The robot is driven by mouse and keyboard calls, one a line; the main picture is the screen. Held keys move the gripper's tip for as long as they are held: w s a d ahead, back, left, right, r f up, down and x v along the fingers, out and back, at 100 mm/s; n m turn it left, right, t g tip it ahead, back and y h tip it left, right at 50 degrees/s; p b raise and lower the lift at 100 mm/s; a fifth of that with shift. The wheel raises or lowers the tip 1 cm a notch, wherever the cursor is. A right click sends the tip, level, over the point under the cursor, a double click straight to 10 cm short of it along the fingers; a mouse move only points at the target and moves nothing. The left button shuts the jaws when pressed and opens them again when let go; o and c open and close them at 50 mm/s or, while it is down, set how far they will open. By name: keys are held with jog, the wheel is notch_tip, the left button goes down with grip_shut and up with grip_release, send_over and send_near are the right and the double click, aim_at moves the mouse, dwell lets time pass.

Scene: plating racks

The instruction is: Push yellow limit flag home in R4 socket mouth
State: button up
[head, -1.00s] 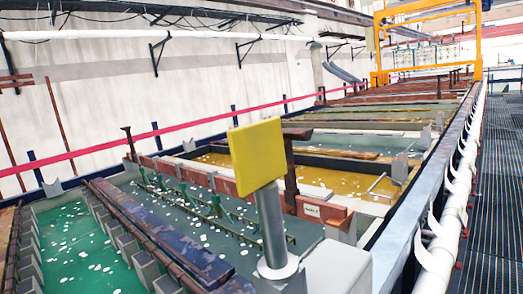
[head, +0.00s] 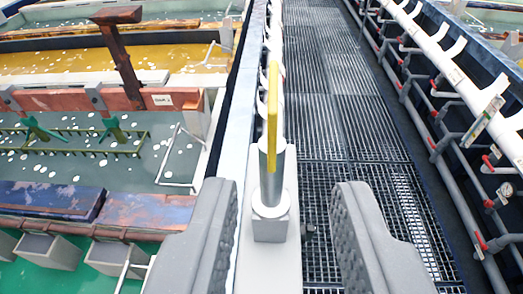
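The yellow limit flag (head: 272,105) shows edge-on as a thin upright plate. It rises from a grey cylindrical stem (head: 271,165), which stands upright in a round collar on a small grey block (head: 270,229). The block sits on a pale rail. How deep the stem sits in the collar cannot be told. My gripper (head: 285,185) is open, with one ridged grey finger on each side of the stem in the picture. Clear gaps show on both sides, wider at the right. Neither finger touches the flag. No R4 marking is readable.
A grated walkway (head: 345,120) runs away to the right of the rail, with a white pipe (head: 455,75) and grey pipework beyond it. Tanks of yellow (head: 60,60) and green liquid lie to the left. A rusty post (head: 120,60) stands among them.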

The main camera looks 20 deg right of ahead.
aim_at(273, 105)
jog(key=p+x, duration=0.1)
jog(key=x, duration=0.3)
jog(key=p+x, duration=0.2)
jog(key=x, duration=0.3)
jog(key=shift+w+a+r, duration=0.1)
jog(key=shift+w+r, duration=0.05)
jog(key=shift+w, duration=0.3)
jog(key=shift+w+f, duration=0.2)
jog(key=shift+w, duration=0.25)
grip_shut()
